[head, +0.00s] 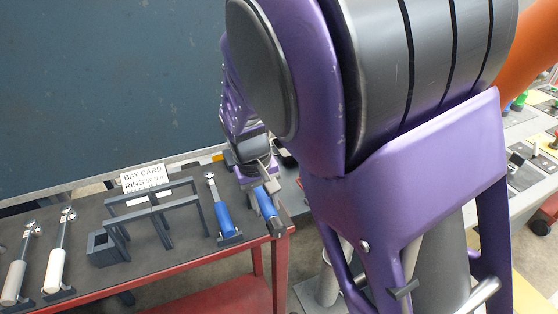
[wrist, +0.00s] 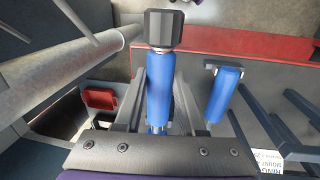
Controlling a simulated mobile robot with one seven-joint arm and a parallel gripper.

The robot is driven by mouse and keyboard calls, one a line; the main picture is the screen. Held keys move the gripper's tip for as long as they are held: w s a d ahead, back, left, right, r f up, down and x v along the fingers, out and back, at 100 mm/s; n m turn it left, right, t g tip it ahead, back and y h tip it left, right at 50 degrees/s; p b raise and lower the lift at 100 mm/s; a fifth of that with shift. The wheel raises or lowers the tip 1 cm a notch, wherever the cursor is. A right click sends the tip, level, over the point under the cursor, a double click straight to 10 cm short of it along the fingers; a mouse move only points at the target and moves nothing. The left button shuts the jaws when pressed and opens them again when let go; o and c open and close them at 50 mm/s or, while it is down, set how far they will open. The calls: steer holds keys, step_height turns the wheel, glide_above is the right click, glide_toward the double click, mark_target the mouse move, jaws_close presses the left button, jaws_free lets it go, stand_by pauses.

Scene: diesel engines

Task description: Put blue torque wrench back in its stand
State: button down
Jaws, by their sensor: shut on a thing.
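My gripper (head: 262,184) is shut on a blue-handled torque wrench (head: 266,203) at the right end of the workbench. In the wrist view the blue handle (wrist: 160,88) lies between my two grey fingers, with its dark end pointing away from my gripper; its far part is hidden by my gripper. A second blue-handled wrench (head: 224,220) rests in a small dark holder on the bench, just left of the held one. A dark grey frame stand (head: 152,212) with open bars and a square box end stands further left, and no wrench shows in it.
Two white-handled wrenches (head: 55,270) lie in holders at the left of the bench. A white sign (head: 143,179) stands behind the frame. The bench's red edge (head: 185,267) runs along the front. A grey pipe (wrist: 75,75) and red bin (wrist: 100,98) show left in the wrist view.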

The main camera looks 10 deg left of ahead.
steer(key=shift+f, duration=0.1)
steer(key=shift+c, duration=0.8)
jaws_free()
steer(key=shift+s+a+r+p, duration=0.1)
steer(key=shift+r+p, duration=0.8)
steer(key=shift+r, duration=0.05)
steer(key=shift+s+a+r+p, duration=0.1)
steer(key=shift+r+p, duration=0.75)
steer(key=shift+r, duration=0.1)
steer(key=shift+r, duration=0.15)
steer(key=shift+s+a+r, duration=0.1)
steer(key=shift+a+r, duration=0.1)
steer(key=shift+r, duration=1.25)
steer(key=shift+s+a+r, duration=0.1)
steer(key=shift+a+r, duration=0.1)
steer(key=shift+r, duration=1.25)
